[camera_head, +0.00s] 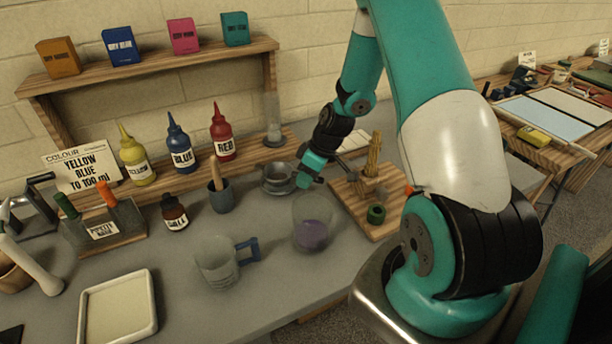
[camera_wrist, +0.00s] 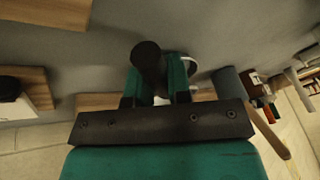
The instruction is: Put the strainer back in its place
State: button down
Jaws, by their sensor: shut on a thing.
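My gripper (camera_head: 304,180) points down behind the clear beaker with purple liquid (camera_head: 311,235). In the wrist view my gripper (camera_wrist: 158,92) is shut on the dark, round-ended handle (camera_wrist: 147,58) of what looks like the strainer. A grey, round, bowl-like piece (camera_head: 277,178) is just left of the fingers in the head view and seems to be the strainer's bowl or its rest. I cannot tell whether the two are apart or touching. In the wrist view a pale curved rim (camera_wrist: 190,66) shows partly behind the fingers; the rest is hidden.
A grey cup with a wooden tool (camera_head: 221,200) stands left of the grey bowl. A measuring jug (camera_head: 216,262) is in front. A wooden board (camera_head: 371,222) with a brush holder lies to the right. Yellow, blue and red bottles (camera_head: 222,134) line the back. A tray (camera_head: 118,312) lies front left.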

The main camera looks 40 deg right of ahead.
jog(key=shift+f, duration=0.35)
jog(key=c, duration=1)
grip_release()
jog(key=b+v, duration=0.2)
jog(key=v, duration=1.5)
jog(key=shift+d+r, duration=0.1)
jog(key=shift+r, duration=0.15)
